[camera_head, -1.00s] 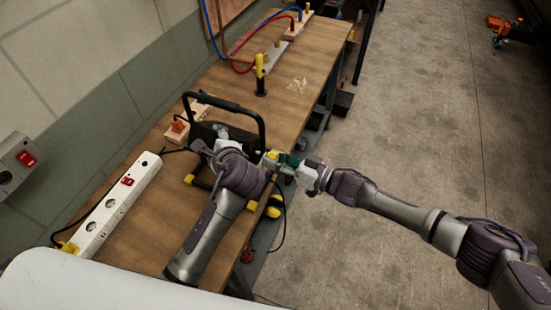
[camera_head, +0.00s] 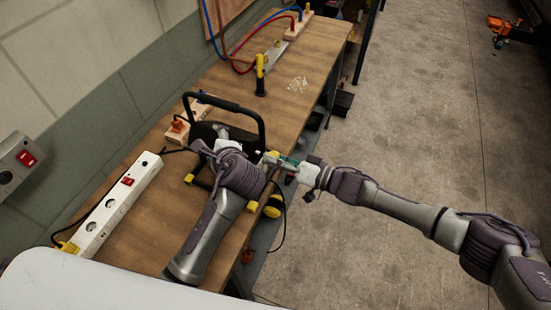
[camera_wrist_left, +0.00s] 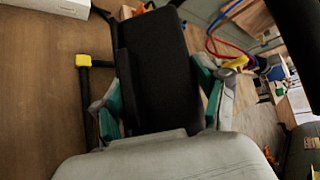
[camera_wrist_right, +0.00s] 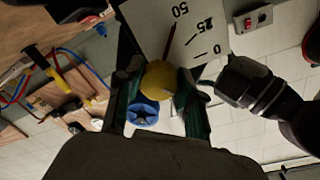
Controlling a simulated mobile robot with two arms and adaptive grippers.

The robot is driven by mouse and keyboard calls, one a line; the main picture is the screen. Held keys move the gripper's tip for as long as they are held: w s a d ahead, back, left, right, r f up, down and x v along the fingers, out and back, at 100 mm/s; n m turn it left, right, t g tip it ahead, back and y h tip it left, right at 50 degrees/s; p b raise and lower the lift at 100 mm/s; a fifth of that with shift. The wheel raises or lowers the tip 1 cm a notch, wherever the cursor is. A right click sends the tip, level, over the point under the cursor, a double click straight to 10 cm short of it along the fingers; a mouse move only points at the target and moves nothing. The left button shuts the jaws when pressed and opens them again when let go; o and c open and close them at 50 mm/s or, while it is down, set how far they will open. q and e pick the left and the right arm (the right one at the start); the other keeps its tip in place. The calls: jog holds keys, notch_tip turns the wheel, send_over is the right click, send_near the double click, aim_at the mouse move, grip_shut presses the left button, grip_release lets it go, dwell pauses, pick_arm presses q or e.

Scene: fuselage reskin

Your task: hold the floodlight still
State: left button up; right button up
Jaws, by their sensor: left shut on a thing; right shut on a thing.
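The floodlight stands on the wooden workbench, its black tube handle (camera_head: 228,103) and yellow-tipped frame feet (camera_head: 189,179) showing in the head view. My left gripper (camera_head: 215,148) reaches it from the front, and my forearm hides part of it. In the left wrist view my left gripper (camera_wrist_left: 163,95) has its green fingers on both sides of the black floodlight body (camera_wrist_left: 157,65). My right gripper (camera_head: 274,159) is at the floodlight's right side, near the bench edge. In the right wrist view my right gripper (camera_wrist_right: 158,95) is shut on a yellow knob (camera_wrist_right: 158,80).
A white power strip (camera_head: 118,205) with a red switch lies at the bench's left. A yellow-black tool (camera_head: 260,75) stands upright farther back. Red and blue hoses (camera_head: 240,48) run at the rear. The concrete floor (camera_head: 420,130) right of the bench is mostly clear.

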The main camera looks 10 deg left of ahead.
jog(key=shift+w, duration=0.1)
jog(key=o, duration=1.2)
jog(key=shift+c, duration=0.2)
jog(key=v, duration=1.2)
